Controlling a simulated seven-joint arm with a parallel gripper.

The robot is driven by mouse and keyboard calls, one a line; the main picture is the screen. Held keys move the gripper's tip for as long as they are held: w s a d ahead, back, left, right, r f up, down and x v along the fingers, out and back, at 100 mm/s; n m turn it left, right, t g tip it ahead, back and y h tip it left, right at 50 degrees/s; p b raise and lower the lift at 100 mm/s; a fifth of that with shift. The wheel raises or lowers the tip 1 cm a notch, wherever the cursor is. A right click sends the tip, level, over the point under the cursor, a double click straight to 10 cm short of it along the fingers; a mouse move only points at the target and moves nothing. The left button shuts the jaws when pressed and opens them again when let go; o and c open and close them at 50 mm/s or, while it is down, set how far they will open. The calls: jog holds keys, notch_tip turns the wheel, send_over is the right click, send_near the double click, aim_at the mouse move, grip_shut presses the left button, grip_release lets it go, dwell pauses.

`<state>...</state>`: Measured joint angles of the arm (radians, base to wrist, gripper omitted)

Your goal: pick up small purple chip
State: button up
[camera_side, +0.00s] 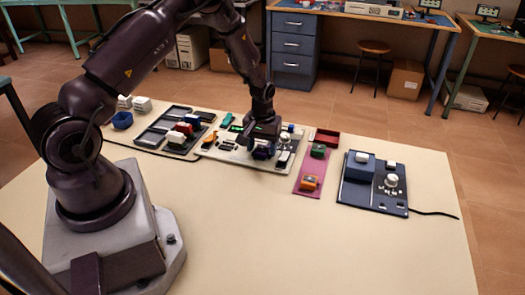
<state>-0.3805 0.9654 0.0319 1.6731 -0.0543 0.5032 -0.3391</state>
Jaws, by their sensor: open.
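A small purple piece (263,153), which looks like the purple chip, sits on the pale board (222,155) in the middle of the table. My gripper (259,144) points down over that board, right at the purple piece. Its jaws are open, but the fingers are small and dark here. The gripper partly hides the purple piece, so I cannot tell whether the fingers touch it or stand around it.
A dark tray (150,139) with red, white and blue blocks lies left of the board. To the right are a magenta mat (308,191) with green and orange pieces, a dark red tray (326,137) and a navy panel (370,199) with a cable. The table's front is clear.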

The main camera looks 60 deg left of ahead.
aim_at(262, 147)
jog(key=shift+c, duration=0.2)
jog(key=c, duration=0.7)
jog(key=shift+r, duration=3.25)
